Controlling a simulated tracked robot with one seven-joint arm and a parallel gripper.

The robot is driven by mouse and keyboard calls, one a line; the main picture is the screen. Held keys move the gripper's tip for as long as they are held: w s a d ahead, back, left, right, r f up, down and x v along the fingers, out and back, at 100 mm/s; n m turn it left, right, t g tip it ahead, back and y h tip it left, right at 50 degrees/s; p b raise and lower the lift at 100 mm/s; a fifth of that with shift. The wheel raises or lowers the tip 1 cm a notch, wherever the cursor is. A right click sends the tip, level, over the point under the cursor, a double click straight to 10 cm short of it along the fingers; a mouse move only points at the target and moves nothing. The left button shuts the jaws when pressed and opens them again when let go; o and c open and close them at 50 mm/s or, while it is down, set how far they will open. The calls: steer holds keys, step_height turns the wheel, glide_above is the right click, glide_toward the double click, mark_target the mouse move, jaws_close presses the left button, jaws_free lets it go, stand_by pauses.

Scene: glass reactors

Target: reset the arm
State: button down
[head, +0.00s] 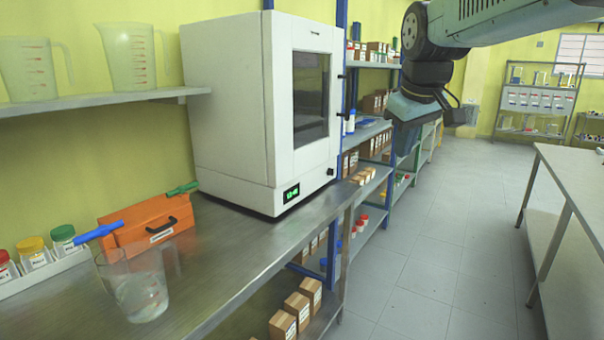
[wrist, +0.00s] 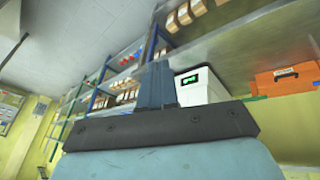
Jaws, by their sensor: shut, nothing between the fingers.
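My arm reaches in from the top right of the head view, held in the air over the aisle to the right of the white cabinet. My gripper (wrist: 157,75) shows in the wrist view with its two dark fingers together and nothing between them. In the head view the gripper end (head: 405,108) hangs beneath the wrist, and its fingertips are hard to make out. It appears apart from the shelves behind it.
A white cabinet (head: 235,105) stands on the steel bench (head: 235,240). An orange case (head: 150,226) and a clear beaker (head: 138,285) stand left. Shelves (head: 372,65) line the wall beyond. A white table (head: 580,185) is right. The aisle floor (head: 440,230) is clear.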

steer(key=s+d+f+m, duration=0.2)
steer(key=s+f, duration=0.3)
steer(key=s, duration=0.2)
steer(key=s+d+f+m, duration=0.2)
steer(key=s+f, duration=0.3)
steer(key=s, duration=0.3)
steer(key=shift+f+m+t, duration=0.3)
steer(key=shift+f+m, duration=0.05)
steer(key=shift+m, duration=0.35)
